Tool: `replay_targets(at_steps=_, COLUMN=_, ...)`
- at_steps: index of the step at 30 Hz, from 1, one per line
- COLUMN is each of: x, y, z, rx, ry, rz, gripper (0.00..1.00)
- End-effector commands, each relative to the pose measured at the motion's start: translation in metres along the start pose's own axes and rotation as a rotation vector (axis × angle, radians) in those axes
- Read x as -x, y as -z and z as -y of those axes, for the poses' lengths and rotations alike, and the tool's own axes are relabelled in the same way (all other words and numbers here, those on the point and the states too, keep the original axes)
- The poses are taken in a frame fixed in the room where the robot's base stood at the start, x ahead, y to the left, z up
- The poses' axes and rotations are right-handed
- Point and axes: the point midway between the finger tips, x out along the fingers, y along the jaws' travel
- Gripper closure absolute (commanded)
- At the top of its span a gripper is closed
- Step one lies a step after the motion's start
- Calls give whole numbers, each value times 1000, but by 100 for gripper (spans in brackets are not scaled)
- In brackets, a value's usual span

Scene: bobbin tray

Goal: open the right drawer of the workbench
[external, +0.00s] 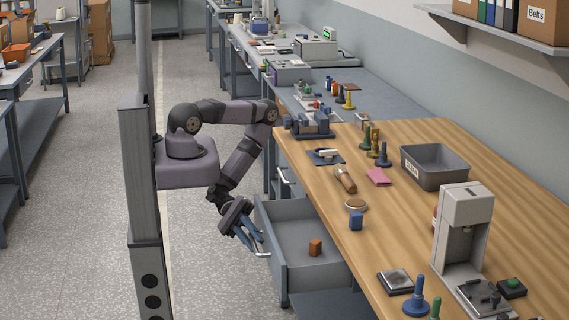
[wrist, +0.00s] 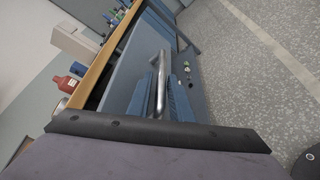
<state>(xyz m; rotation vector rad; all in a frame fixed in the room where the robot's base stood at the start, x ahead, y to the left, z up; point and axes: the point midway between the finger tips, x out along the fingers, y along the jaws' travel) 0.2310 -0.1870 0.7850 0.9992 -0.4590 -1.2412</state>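The workbench (external: 470,165) has a wooden top. Its right drawer (external: 272,262), grey-blue, stands pulled well out on the side facing my arm, and its inside shows. An orange-brown block (external: 315,248) lies in it. The drawer's silver bar handle (external: 263,254) is on its front; the handle also shows in the wrist view (wrist: 160,84). My gripper (external: 254,240) is at this handle. In the wrist view its blue fingers (wrist: 166,85) sit on both sides of the bar, close against it, and look shut on it.
A second drawer handle (external: 283,178) shows farther back under the bench. The bench top holds a grey bin (external: 434,167), a blue block (external: 356,220) and a grey machine (external: 464,230). The floor (external: 215,275) in front of the drawer is clear.

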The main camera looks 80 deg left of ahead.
Motion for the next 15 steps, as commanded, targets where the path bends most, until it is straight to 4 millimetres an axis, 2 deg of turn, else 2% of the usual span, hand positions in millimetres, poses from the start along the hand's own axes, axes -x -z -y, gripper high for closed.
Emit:
replay_targets(at_steps=12, x=27, y=2, z=-1, rx=-2, ry=-2, rz=-9, gripper=81)
replay_targets(at_steps=15, x=32, y=-11, z=-17, rx=-4, ry=3, rz=-1, gripper=81)
